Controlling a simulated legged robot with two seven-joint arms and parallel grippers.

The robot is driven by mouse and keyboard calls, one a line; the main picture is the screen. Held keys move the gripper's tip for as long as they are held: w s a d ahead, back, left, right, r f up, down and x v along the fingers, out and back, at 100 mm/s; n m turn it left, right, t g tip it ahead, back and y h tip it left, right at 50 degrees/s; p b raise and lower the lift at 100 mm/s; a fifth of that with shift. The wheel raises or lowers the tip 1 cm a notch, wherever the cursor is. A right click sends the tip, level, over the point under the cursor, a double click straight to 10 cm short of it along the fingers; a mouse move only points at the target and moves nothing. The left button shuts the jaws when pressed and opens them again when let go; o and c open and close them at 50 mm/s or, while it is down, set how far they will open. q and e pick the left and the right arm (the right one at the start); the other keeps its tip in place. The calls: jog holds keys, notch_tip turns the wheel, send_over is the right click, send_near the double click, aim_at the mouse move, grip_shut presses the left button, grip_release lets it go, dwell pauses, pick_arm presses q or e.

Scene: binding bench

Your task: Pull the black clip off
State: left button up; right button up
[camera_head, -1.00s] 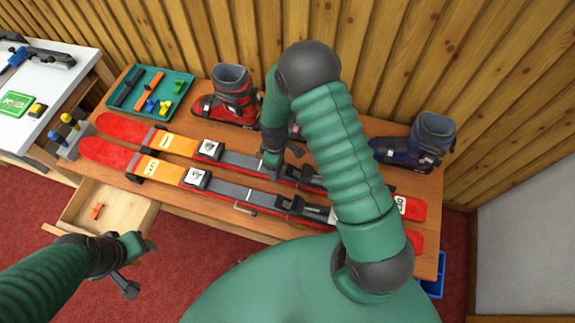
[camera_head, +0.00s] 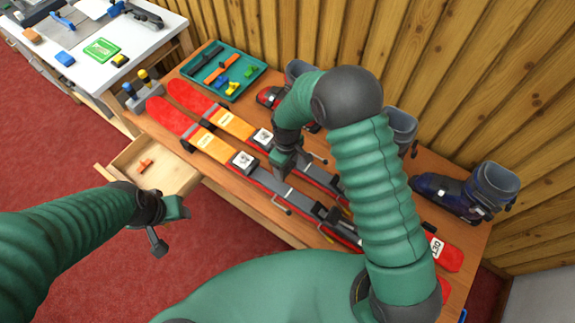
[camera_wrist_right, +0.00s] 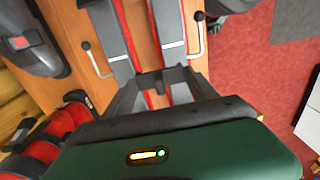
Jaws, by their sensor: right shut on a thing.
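Two red and orange skis, the near one (camera_head: 172,118) and the far one (camera_head: 190,97), lie side by side on the wooden bench. My right gripper (camera_head: 284,163) is low over the skis' middle, between the bindings. In the right wrist view its fingers (camera_wrist_right: 150,88) are shut on a small black piece, apparently the black clip (camera_wrist_right: 149,79), at the gap between the skis. Whether the clip still touches a ski I cannot tell. My left gripper (camera_head: 168,226) is open and empty, in front of the drawer.
A teal tray (camera_head: 258,73) holds black, orange, blue and yellow parts. A red boot (camera_head: 268,97) and a blue boot (camera_head: 460,192) stand along the back. The open drawer (camera_head: 190,181) holds an orange piece (camera_head: 146,164). A white table (camera_head: 150,45) stands at the left.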

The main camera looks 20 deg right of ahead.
jog(key=shift+a+r+p, duration=0.1)
jog(key=shift+r+p, duration=0.7)
jog(key=shift+r, duration=0.4)
jog(key=shift+r+p, duration=0.35)
jog(key=shift+r, duration=0.05)
